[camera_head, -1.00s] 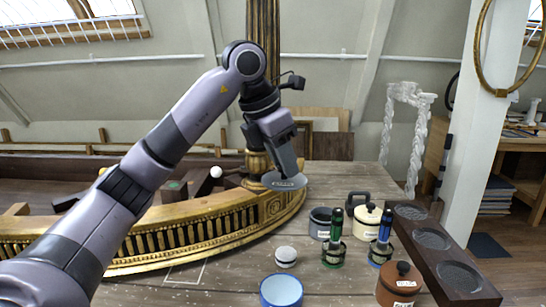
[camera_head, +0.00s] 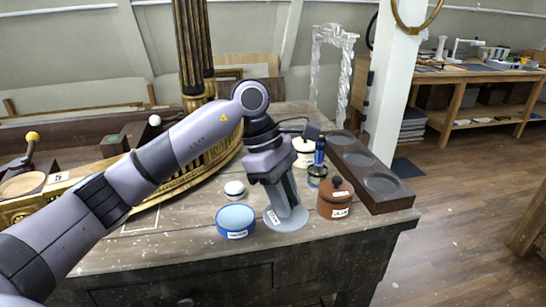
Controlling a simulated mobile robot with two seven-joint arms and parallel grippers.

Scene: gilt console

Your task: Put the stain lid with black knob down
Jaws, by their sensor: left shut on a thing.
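The lid (camera_head: 291,224) is a flat grey disc with a small white label, its knob hidden by the fingers. My left gripper (camera_head: 284,207) points down and is shut on it. The lid is near the front of the wooden table (camera_head: 180,238), between a blue pot (camera_head: 236,221) and a brown lidded pot (camera_head: 335,198). I cannot tell whether the lid touches the tabletop or hangs just above it. My right gripper is not in view.
A small white round thing (camera_head: 234,189) lies behind the blue pot. A cream pot (camera_head: 304,150) and a blue-handled tool (camera_head: 319,157) stand behind my gripper. A dark tray with round recesses (camera_head: 394,199) lies at right. The table's front edge is close.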

